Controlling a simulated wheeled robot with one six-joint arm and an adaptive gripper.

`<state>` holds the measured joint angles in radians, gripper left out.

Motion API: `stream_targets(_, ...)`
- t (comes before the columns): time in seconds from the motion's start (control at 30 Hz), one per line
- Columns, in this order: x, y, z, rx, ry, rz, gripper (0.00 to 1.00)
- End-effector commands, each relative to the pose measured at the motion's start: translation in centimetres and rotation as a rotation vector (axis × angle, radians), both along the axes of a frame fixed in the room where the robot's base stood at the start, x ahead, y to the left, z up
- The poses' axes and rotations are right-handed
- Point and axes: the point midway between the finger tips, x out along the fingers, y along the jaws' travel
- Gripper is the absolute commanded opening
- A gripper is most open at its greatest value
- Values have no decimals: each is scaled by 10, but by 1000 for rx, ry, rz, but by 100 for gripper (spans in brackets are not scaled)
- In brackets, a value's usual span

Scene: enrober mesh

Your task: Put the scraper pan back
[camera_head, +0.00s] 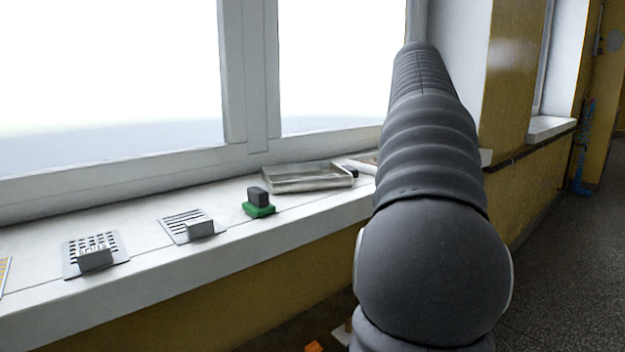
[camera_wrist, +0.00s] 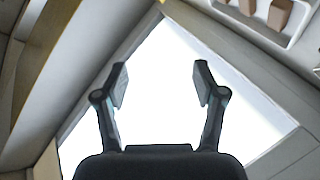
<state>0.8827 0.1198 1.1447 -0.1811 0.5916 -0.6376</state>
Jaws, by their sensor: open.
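A shallow rectangular metal pan (camera_head: 308,187), which looks like the scraper pan, lies on the white window sill in the head view, left of my arm. It looks empty. My gripper (camera_wrist: 160,78) is open and empty in the wrist view, its two fingers apart in front of a bright window area. It is out of sight in the head view, where my arm reaches away toward the window's right side. I cannot tell how far the gripper is from the pan.
A green block with a dark grip (camera_head: 259,209), a slotted plate (camera_head: 176,225) and a perforated plate (camera_head: 110,242) stand along the sill (camera_head: 225,250). A pale item with a dark end (camera_head: 358,167) is partly behind my arm.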

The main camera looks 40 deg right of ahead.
Motion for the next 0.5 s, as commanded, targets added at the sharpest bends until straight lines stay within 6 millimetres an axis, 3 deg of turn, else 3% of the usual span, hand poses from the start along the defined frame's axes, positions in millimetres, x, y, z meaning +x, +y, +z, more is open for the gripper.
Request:
stream_targets(0.2,23,61,-53,490,-97,104,70)
stream_targets(0.4,33,119,-77,790,-88,208,70)
stream_targets(0.5,30,129,-83,840,-61,215,70)
